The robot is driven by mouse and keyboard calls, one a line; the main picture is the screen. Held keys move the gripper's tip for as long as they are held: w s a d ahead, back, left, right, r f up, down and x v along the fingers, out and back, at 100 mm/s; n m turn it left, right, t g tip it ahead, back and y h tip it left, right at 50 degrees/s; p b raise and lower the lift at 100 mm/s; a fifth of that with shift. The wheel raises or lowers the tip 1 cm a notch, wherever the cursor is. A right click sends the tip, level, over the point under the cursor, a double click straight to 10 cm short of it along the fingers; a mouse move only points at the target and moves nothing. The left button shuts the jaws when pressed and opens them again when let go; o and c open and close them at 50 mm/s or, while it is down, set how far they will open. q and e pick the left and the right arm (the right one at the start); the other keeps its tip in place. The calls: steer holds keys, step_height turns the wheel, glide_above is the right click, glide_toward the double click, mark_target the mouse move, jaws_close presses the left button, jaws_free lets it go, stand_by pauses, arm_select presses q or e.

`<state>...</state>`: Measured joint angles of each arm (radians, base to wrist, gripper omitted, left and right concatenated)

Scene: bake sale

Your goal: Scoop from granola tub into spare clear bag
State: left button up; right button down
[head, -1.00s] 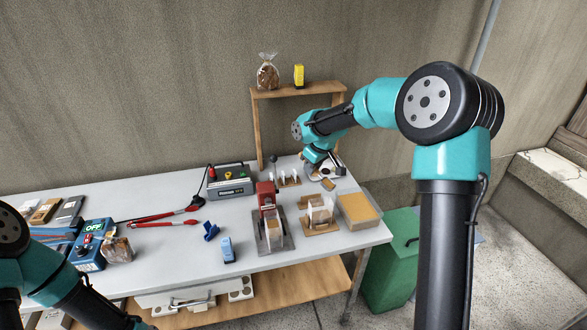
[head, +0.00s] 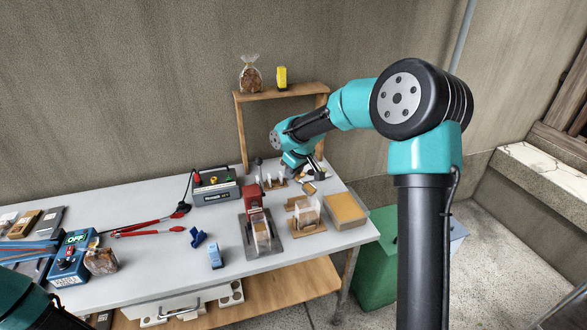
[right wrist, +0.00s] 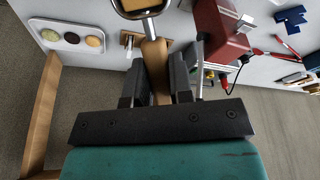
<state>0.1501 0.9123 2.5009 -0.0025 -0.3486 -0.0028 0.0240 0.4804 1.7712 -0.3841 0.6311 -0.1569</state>
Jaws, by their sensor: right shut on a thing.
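My right gripper (right wrist: 156,88) is shut on the wooden handle of a metal scoop (right wrist: 155,55). The scoop's bowl, at the top of the right wrist view, shows tan contents; in the head view the scoop (head: 310,188) is above the table's back right, left of the granola tub. The granola tub (head: 346,209) is a shallow, tan-filled box at the table's right end. A clear bag (head: 308,212) stands open on a wooden holder just left of the tub. Another clear bag (head: 262,236) with tan contents stands at the red device. My left gripper is out of view.
A wooden shelf (head: 275,93) rises behind my right gripper. A white tray of round treats (right wrist: 72,38) lies beside it. A green bin (head: 378,262) is off the right end.

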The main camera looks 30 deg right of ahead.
steer(key=shift+f, duration=0.75)
steer(key=shift+w+d+f+g+y, duration=0.1)
steer(key=shift+d+g+y, duration=0.15)
steer(key=shift+y, duration=0.55)
steer(key=shift+w+d+g+y, duration=0.15)
steer(key=shift+g+y, duration=0.2)
steer(key=shift+y, duration=0.45)
steer(key=g+y, duration=0.1)
steer(key=y, duration=0.1)
steer(key=f+n+g+y, duration=0.1)
steer(key=g+y, duration=0.1)
steer(key=y, duration=0.1)
steer(key=w+d+g+y, duration=0.1)
steer(key=y, duration=0.1)
steer(key=shift+d+f+n+g+y, duration=0.1)
steer(key=shift+f+n+g+y, duration=0.2)
steer(key=shift+n+y, duration=0.1)
steer(key=shift+d+f+g+y, duration=0.1)
steer(key=shift+g+y, duration=0.6)
steer(key=shift+y, duration=0.1)
